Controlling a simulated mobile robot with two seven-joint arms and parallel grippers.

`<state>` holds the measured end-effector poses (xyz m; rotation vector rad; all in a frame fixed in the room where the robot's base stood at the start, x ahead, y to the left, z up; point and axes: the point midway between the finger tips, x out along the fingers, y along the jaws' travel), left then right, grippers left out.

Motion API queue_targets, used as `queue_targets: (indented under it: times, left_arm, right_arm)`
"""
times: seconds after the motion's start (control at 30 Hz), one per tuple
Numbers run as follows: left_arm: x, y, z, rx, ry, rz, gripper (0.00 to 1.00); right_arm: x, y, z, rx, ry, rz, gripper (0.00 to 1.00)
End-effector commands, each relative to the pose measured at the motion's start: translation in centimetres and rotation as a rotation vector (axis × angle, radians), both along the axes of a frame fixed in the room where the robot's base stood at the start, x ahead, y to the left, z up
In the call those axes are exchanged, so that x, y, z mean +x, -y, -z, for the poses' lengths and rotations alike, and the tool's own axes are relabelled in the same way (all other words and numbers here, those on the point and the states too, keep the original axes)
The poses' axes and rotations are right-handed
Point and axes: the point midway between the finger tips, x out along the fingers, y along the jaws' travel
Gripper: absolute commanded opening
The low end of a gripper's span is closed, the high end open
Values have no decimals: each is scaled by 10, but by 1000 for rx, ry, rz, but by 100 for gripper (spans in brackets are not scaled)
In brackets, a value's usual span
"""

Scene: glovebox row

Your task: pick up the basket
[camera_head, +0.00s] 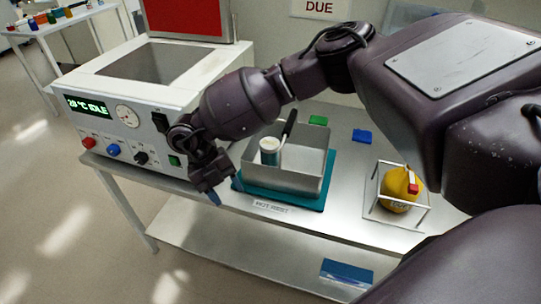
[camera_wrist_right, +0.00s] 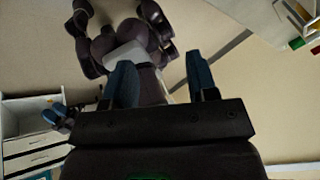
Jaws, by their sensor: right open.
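The basket (camera_head: 296,179) appears to be the open grey metal bin on a teal mat on the bench, with a dark handle (camera_head: 289,124) rising from it. A white-lidded jar (camera_head: 269,152) stands in it. My right gripper (camera_head: 224,190) is at the bin's left side, near the mat's left corner, pointing down. In the right wrist view my right gripper (camera_wrist_right: 162,82) has its two blue fingers apart with nothing between them. What seems to be my left gripper (camera_wrist_right: 56,117) shows small at that view's left edge; its fingers are too small to judge.
A white machine (camera_head: 150,100) with an open basin and a raised red lid stands left of the bin. A wire frame with a yellow object (camera_head: 398,189) stands at the right. Green (camera_head: 318,120) and blue (camera_head: 362,136) blocks lie behind. A label (camera_head: 272,206) is at the front.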

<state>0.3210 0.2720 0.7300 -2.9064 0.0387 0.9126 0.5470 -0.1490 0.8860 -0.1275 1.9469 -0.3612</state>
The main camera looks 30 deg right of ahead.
Motion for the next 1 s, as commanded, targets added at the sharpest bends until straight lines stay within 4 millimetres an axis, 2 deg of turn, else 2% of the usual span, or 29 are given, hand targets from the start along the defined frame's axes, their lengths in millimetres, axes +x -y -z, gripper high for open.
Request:
queue_targets:
  times: [0.03,0.1,0.2,0.33,0.4,0.47,0.53,0.6,0.8,1.0]
  left_arm:
    - [0,0,0,0,0,0,43]
    - [0,0,0,0,0,0,43]
    - [0,0,0,1,0,1,43]
    - [0,0,0,1,0,1,43]
    - [0,0,0,1,0,1,43]
    - [0,0,0,1,0,1,43]
    - [-1,0,2,1,-2,0,43]
    - [-2,0,5,1,-6,1,43]
    - [-4,0,13,2,-21,2,43]
    - [1,1,14,2,-15,7,43]
  right_arm:
    - [23,28,-23,-130,51,15,53]
    - [46,62,-53,-298,107,42,53]
    - [70,101,-96,-503,176,92,53]
    - [89,137,-146,-704,246,159,53]
    - [94,148,-165,-774,269,184,53]
    - [96,154,-174,-812,281,199,53]
    - [97,158,-177,-834,288,209,53]
    - [97,159,-170,-843,288,211,53]
    - [97,158,-134,-841,283,208,53]
    - [97,158,-99,-840,283,208,53]
